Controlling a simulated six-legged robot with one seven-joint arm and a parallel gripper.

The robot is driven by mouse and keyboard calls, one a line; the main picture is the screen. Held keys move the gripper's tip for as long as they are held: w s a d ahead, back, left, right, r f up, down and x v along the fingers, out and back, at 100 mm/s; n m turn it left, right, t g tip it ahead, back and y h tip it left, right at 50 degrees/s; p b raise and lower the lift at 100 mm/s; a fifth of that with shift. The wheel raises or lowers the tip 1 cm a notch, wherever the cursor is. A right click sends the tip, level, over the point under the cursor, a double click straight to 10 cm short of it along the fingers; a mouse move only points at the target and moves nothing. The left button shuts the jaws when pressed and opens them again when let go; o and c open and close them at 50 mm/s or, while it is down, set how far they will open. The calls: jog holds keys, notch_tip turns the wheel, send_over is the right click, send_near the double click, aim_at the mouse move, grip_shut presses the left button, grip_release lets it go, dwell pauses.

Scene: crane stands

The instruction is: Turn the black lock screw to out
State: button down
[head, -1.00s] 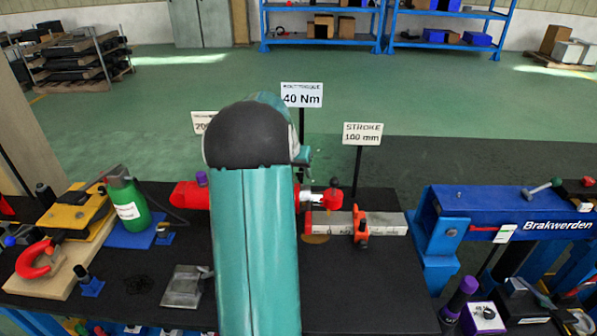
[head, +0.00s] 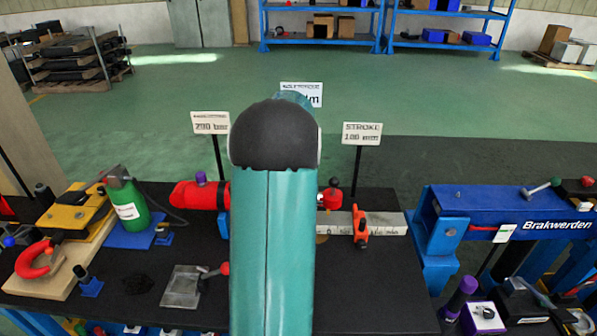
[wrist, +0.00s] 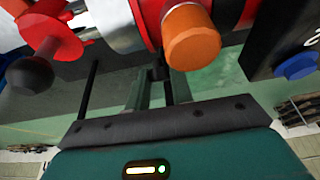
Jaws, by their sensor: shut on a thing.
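In the wrist view a small black screw (wrist: 158,73) sits under the red cylinder body (wrist: 152,15), between the tips of my gripper (wrist: 159,82). My gripper is shut on this black screw, with its two fingers either side of it. An orange knob (wrist: 191,38) projects just right of the screw. In the head view the red cylinder (head: 195,195) lies on the black bench, and my arm covers its middle part. The gripper and the screw are hidden behind my arm there.
A red part with a black ball (wrist: 30,75) is at the left of the wrist view. A dark block with a blue knob (wrist: 297,67) is at the right. A steel scale bar (head: 390,224) with an orange clamp (head: 361,230) lies right of my arm. Sign posts stand behind the bench.

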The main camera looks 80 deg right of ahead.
jog(key=n+t, duration=0.1)
jog(key=n+t+y, duration=0.1)
jog(key=n, duration=0.1)
jog(key=n+t, duration=0.1)
jog(key=t, duration=0.1)
jog(key=shift+s+d+n+y, duration=0.15)
jog(key=shift+s+n+y, duration=0.15)
jog(key=shift+y, duration=0.1)
dwell(0.3)
jog(key=c, duration=1.2)
grip_release()
jog(key=v, duration=1.3)
jog(key=shift+s+r, duration=0.25)
jog(key=shift+s, duration=0.15)
